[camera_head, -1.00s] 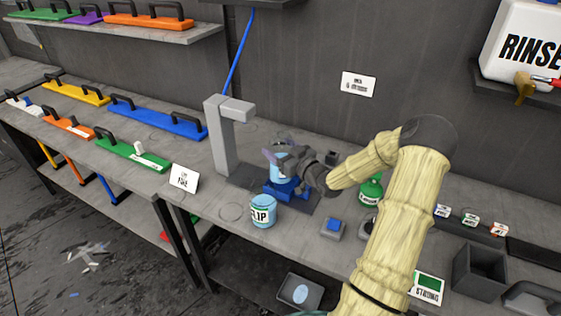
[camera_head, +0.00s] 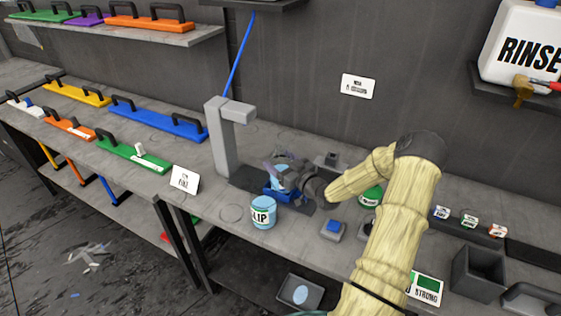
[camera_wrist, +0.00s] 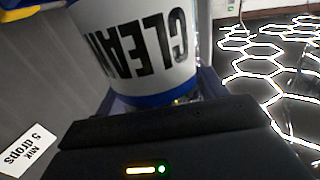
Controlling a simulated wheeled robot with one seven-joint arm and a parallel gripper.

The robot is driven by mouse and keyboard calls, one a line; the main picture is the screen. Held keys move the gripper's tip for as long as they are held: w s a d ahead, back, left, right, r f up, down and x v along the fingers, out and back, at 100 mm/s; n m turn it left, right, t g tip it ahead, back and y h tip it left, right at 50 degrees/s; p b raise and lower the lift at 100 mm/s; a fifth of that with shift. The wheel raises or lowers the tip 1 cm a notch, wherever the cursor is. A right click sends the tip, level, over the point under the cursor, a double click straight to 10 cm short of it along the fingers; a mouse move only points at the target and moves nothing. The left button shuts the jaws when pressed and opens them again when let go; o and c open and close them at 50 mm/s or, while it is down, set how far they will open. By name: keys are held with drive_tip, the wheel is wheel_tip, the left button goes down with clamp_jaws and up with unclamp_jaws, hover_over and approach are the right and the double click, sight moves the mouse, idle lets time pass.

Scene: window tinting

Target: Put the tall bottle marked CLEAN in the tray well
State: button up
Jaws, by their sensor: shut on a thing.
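The bottle marked CLEAN (camera_wrist: 145,45) fills the upper middle of the wrist view, white with dark letters and a blue band. My gripper (camera_head: 282,170) is shut on it. In the head view, a pale blue part of the bottle shows between the fingers; the rest is hidden. A blue holder (camera_head: 281,195) sits directly below the gripper, on the dark base of the grey stand. I take this to be the tray well. I cannot tell whether the bottle's bottom is inside it or just above it.
A grey post with an overhanging arm (camera_head: 222,135) rises behind left.

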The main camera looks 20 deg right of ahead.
drive_tip(key=shift+f, duration=0.1)
drive_tip(key=o, duration=1.1)
drive_tip(key=b+v, duration=0.2)
drive_tip(key=v, duration=0.5)
drive_tip(key=shift+s, duration=0.25)
drive_tip(key=shift+d, duration=0.1)
